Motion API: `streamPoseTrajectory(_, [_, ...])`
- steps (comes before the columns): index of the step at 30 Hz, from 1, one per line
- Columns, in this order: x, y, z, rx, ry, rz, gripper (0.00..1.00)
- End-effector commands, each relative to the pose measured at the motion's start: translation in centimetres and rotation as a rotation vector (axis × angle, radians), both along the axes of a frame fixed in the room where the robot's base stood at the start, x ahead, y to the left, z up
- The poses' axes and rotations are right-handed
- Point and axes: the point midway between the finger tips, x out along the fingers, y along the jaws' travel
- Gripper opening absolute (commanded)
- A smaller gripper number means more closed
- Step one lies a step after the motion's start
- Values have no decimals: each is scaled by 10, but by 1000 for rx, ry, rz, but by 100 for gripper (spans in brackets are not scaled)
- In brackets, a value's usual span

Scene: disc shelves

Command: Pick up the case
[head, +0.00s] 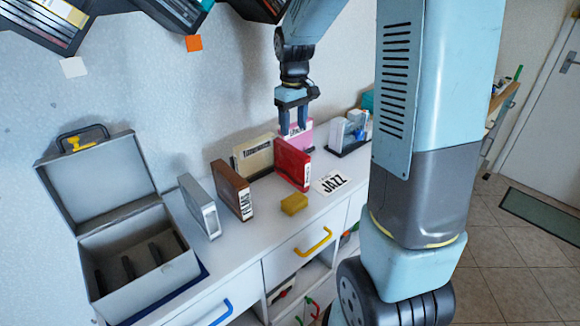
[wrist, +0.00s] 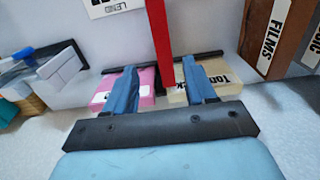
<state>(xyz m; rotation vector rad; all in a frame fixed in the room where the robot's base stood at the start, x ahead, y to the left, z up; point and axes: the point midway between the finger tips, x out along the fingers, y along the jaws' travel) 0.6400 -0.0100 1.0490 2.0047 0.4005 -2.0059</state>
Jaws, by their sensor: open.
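My gripper (head: 294,128) points down above the back of the white counter, its two fingers apart and empty. In the wrist view my gripper (wrist: 160,72) has the pink case (wrist: 105,88) by its left finger and the cream case (wrist: 228,84) by its right finger. The red case (wrist: 161,35) stands edge-on beyond the gap between the fingers. In the head view the pink case (head: 299,141) is partly hidden by the fingers. The red case (head: 292,164) stands upright in front of it, and the cream case (head: 254,158) stands to the left.
A brown case (head: 231,190) and a grey case (head: 200,206) stand to the left. An open grey box (head: 141,284) is at the far left. A yellow block (head: 294,204) and a JAZZ card (head: 332,183) lie in front. A holder with clear cases (head: 350,131) stands right. Shelves hang above.

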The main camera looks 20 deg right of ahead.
Motion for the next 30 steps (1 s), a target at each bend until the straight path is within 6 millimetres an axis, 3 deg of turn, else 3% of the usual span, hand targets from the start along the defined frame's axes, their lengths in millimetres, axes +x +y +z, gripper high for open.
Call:
streamPoseTrajectory(12, [0, 1, -67, 0, 2, 0, 55])
streamPoseTrajectory(22, [1, 2, -89, 0, 1, 1, 55])
streamPoseTrajectory(30, [4, 7, -124, 0, 2, 0, 55])
